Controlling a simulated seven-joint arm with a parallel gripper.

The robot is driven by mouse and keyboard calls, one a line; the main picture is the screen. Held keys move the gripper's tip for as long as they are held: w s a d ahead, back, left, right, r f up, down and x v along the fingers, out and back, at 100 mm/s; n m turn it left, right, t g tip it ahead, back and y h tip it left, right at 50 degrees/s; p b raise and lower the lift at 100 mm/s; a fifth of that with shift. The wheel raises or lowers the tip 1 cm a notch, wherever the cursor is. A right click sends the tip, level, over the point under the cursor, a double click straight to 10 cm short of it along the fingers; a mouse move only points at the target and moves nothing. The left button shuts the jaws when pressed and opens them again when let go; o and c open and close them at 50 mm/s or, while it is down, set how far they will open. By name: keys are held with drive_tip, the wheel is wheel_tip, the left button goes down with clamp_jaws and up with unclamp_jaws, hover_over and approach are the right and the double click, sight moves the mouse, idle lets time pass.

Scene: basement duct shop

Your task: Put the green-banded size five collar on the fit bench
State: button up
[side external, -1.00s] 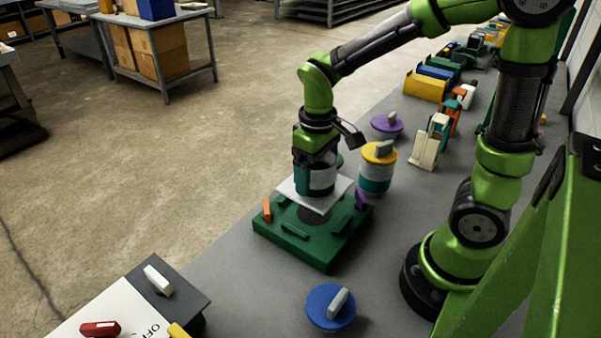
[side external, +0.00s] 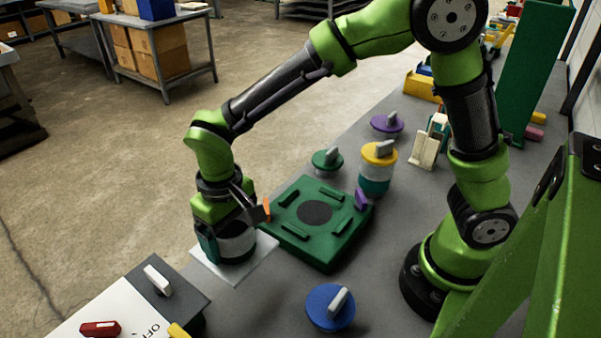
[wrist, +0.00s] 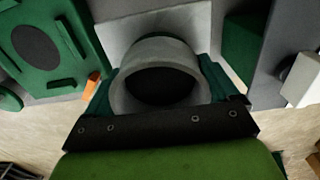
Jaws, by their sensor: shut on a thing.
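The collar is left of the green block (side external: 300,243), at the table's left edge. The block has a dark round centre, raised strips, and orange and purple pegs; nothing is on it. I cannot tell which thing is the fit bench.
Behind the block stand a green-lidded piece (side external: 327,161), a yellow-topped cylinder (side external: 376,178) with a teal band, and a purple-lidded piece (side external: 386,124). A blue-lidded piece (side external: 331,308) stands in front. A white-and-grey board (side external: 110,312) with small handled pieces is at lower left.

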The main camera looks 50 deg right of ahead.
wheel_tip(320, 180, down, 8)
drive_tip(key=shift+f, duration=0.1)
idle(0.4)
drive_tip(key=o, duration=1)
drive_tip(key=shift+f, duration=0.2)
drive_tip(key=shift+o, duration=0.2)
drive_tip(key=shift+r, duration=0.1)
